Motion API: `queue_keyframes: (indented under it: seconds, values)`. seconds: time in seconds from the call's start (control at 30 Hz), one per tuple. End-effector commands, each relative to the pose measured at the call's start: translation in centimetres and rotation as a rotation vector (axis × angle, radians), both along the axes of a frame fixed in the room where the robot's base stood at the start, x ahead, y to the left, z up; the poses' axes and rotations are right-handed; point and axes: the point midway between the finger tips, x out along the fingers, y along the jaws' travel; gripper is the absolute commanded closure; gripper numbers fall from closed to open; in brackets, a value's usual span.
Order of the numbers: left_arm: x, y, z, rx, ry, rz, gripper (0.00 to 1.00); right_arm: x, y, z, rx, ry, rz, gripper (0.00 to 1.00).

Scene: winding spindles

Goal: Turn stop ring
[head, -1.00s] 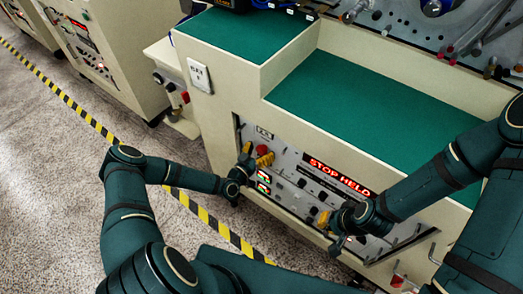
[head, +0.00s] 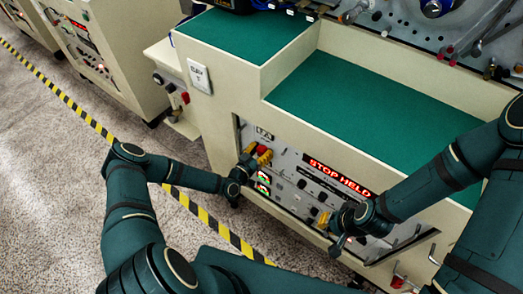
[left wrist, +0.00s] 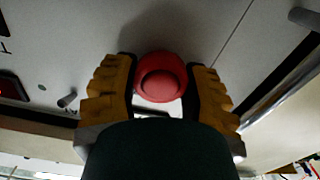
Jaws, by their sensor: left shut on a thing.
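A round red stop knob (left wrist: 160,78) with a raised ring sits on the pale panel in the left wrist view. The yellow, dark-padded fingers of my left gripper (left wrist: 161,88) are on either side of it, closed on it. In the head view my left gripper (head: 256,157) is at the panel's upper left, and only a little red shows there. The lit red sign (head: 339,178) reads "STOP HELD". My right gripper (head: 325,222) is by the lower middle of the panel. Its fingers are too small and covered to tell open from shut.
The panel has small knobs and lit displays (head: 264,183). A green-topped bench (head: 370,105) rises above it. Handles (head: 433,254) stick out at the lower right. Yellow-black tape (head: 95,121) marks the floor, which is clear at left.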

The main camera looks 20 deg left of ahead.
Motion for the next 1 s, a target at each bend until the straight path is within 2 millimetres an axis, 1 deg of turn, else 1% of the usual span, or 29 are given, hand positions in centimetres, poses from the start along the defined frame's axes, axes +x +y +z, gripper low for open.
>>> queue_keyframes:
  seconds: [0.27,0.8,1.0]
  values:
    - [0.04,-0.14,0.09,0.189,-0.069,-0.003,0.89,-0.01,0.0,0.03,0.0,0.0,0.0,1.0]
    - [0.01,-0.31,0.04,0.655,-0.24,-0.002,0.89,-0.01,0.0,0.02,0.0,0.0,0.0,1.0]
    - [-0.01,-0.32,0.01,0.785,-0.287,-0.001,0.89,0.0,0.0,-0.01,0.0,0.0,0.0,1.0]
